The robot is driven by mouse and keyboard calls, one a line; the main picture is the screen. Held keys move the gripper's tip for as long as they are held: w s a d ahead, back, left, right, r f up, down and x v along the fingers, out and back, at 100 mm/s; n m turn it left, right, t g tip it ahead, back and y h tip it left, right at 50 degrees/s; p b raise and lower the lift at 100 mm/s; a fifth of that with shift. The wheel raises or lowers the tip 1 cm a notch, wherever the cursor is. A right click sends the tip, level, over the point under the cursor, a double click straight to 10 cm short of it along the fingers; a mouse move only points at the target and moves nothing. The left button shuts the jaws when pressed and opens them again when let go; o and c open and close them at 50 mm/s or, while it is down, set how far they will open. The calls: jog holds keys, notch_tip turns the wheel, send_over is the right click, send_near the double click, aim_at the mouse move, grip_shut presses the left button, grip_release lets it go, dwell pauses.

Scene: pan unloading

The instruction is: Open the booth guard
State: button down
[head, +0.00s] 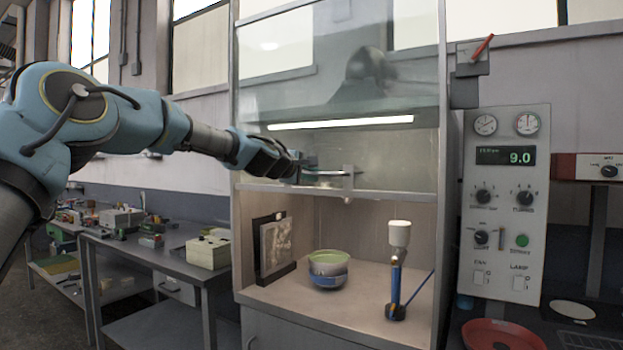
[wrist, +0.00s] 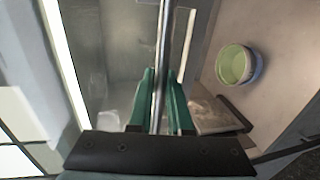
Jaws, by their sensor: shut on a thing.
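The booth guard (head: 400,150) is a clear pane in a metal frame on the front of the booth. Its lower rail (head: 390,191) is about halfway up the booth front, with an open gap below it. A bar handle (head: 328,173) sits on the guard just above that rail. My gripper (head: 300,170) reaches it from the left and is shut on the handle. In the wrist view, the green fingers of my gripper (wrist: 160,95) lie on either side of the metal bar (wrist: 161,50). The ends of the grip are partly hidden in the head view.
Inside the booth stand stacked bowls (head: 328,268), a framed panel (head: 277,248) and a white-topped blue stand (head: 396,265). A control panel (head: 505,205) is right of the booth. A cluttered bench (head: 170,262) stands left. The bowls also show in the wrist view (wrist: 237,64).

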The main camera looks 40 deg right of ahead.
jog(key=c, duration=0.8)
grip_release()
jog(key=shift+c, duration=0.2)
jog(key=shift+a+b, duration=0.5)
jog(key=b+v, duration=0.5)
jog(key=v, duration=0.4)
jog(key=shift+s+a+b, duration=0.15)
jog(key=shift+a+b, duration=0.15)
jog(key=shift+a, duration=0.05)
jog(key=shift+r, duration=0.15)
